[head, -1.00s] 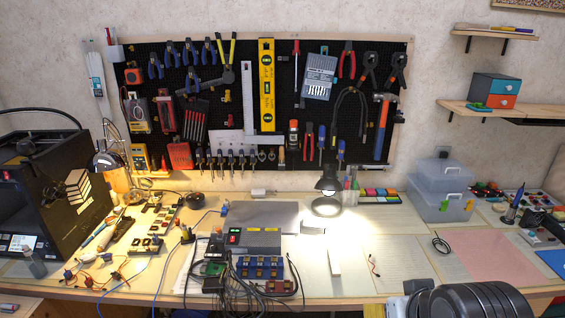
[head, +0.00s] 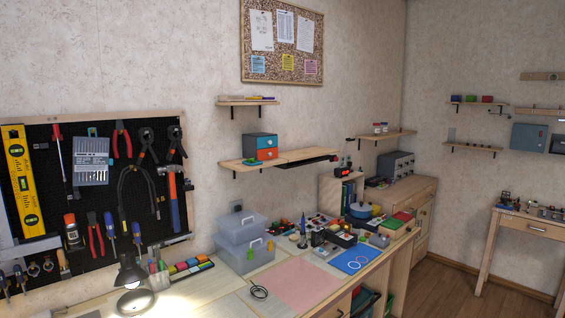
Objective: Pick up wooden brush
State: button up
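I cannot clearly make out a wooden brush. A small tool with a light wooden handle (head: 62,262) hangs low on the black pegboard (head: 98,198) at the left; it may be the brush, but it is too small to be sure. My gripper is not in view, so I cannot see its state or what it holds.
The long workbench below holds a lit lamp (head: 131,283), stacked clear boxes (head: 243,250), a pink mat (head: 303,287) and a blue mat (head: 357,259). Wall shelves (head: 282,159) jut out above. Wooden floor (head: 450,290) is open at the right, before a second table (head: 535,229).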

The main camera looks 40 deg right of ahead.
aim_at(65, 274)
jog(key=i+j+z, duration=0.3)
jog(key=j, duration=0.35)
jog(key=i+j+z, duration=0.25)
jog(key=j, duration=0.4)
jog(key=j+z, duration=0.3)
jog(key=j, duration=0.4)
jog(key=j+z, duration=0.3)
jog(key=j, duration=0.4)
